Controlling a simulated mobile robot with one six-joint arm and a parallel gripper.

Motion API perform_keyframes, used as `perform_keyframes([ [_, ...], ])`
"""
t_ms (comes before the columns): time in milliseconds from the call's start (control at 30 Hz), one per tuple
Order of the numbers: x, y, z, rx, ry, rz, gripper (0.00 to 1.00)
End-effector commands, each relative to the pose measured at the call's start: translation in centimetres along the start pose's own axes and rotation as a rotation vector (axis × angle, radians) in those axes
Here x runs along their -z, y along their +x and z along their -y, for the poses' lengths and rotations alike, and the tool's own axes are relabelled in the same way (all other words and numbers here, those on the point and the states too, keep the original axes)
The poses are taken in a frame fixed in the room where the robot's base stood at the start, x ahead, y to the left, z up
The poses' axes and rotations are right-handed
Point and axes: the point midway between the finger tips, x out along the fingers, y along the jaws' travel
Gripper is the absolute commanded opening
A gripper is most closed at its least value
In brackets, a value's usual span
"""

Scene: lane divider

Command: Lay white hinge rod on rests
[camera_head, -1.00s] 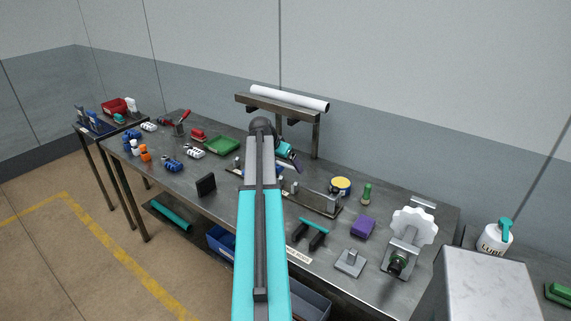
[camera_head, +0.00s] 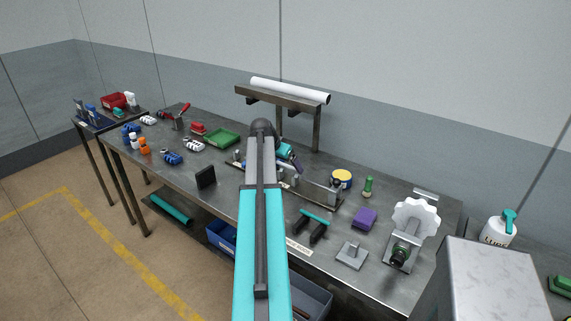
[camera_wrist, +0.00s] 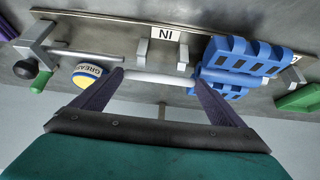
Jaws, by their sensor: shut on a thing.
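My gripper (camera_wrist: 160,82) is over the metal fixture (camera_wrist: 110,36) on the bench, with its two dark purple fingers set apart along a slim white hinge rod (camera_wrist: 155,77). The rod runs between the fingertips and on to the right, in front of a blue slotted piece (camera_wrist: 238,55). Two grey upright rests (camera_wrist: 183,57) stand just beyond the rod; whether it touches them I cannot tell. In the head view my gripper (camera_head: 296,163) is largely hidden behind my arm, above the fixture (camera_head: 318,192).
A grease tin (camera_wrist: 88,74) and a black knob (camera_wrist: 25,69) are close to the left finger. A green tray (camera_head: 221,137), a purple block (camera_head: 365,218) and a black-and-teal tool (camera_head: 314,222) lie on the bench. A shelf (camera_head: 275,97) with a white roll stands behind.

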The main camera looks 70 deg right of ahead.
Motion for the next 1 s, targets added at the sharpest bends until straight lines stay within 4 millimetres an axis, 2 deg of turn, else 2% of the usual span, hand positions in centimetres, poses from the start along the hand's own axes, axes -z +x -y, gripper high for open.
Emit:
perform_keyframes([
  [333,0.0,0.0,0.0,0.000,0.000,0.000,0.68],
  [367,0.0,0.0,0.0,0.000,0.000,0.000,0.98],
  [400,0.0,0.0,0.0,0.000,0.000,0.000,1.00],
  [767,0.0,-0.3,0.0,0.000,0.000,0.000,1.00],
  [1000,-0.1,-2.1,0.0,0.001,0.000,-0.001,1.00],
])
